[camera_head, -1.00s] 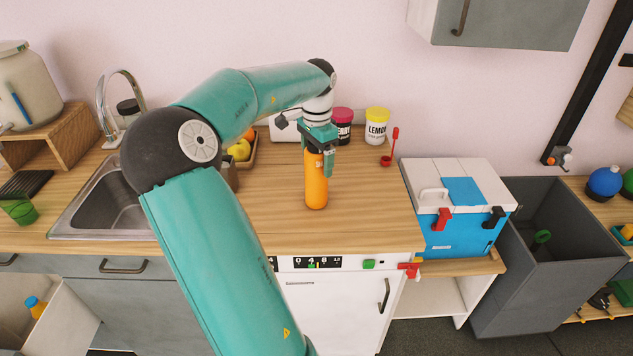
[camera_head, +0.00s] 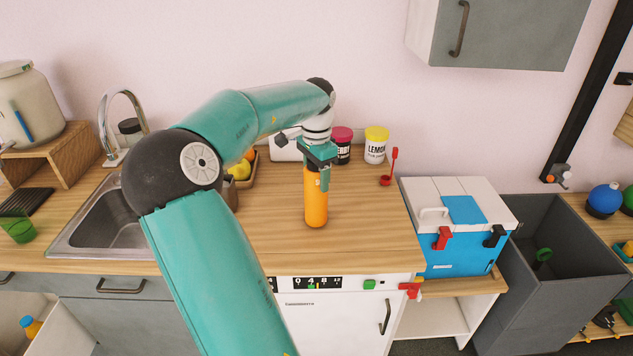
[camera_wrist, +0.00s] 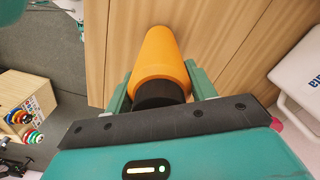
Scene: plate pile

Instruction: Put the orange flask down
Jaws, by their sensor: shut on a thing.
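The orange flask (camera_head: 316,205) stands upright at the wooden counter (camera_head: 270,225), near its front middle. Its base looks to be at the counter surface, but I cannot tell whether it touches. My gripper (camera_head: 317,168) is above it and shut on its upper part. In the wrist view the orange flask (camera_wrist: 160,60) lies between the two green fingers of my gripper (camera_wrist: 160,84), with its black top close to the palm.
Lidded jars, one labelled lemon (camera_head: 376,146), stand behind to the right, with a red spoon-like item (camera_head: 389,168) beside them. A fruit tray (camera_head: 242,172) and sink (camera_head: 105,225) lie left. A blue and white box (camera_head: 458,240) is to the right. Counter around the flask is clear.

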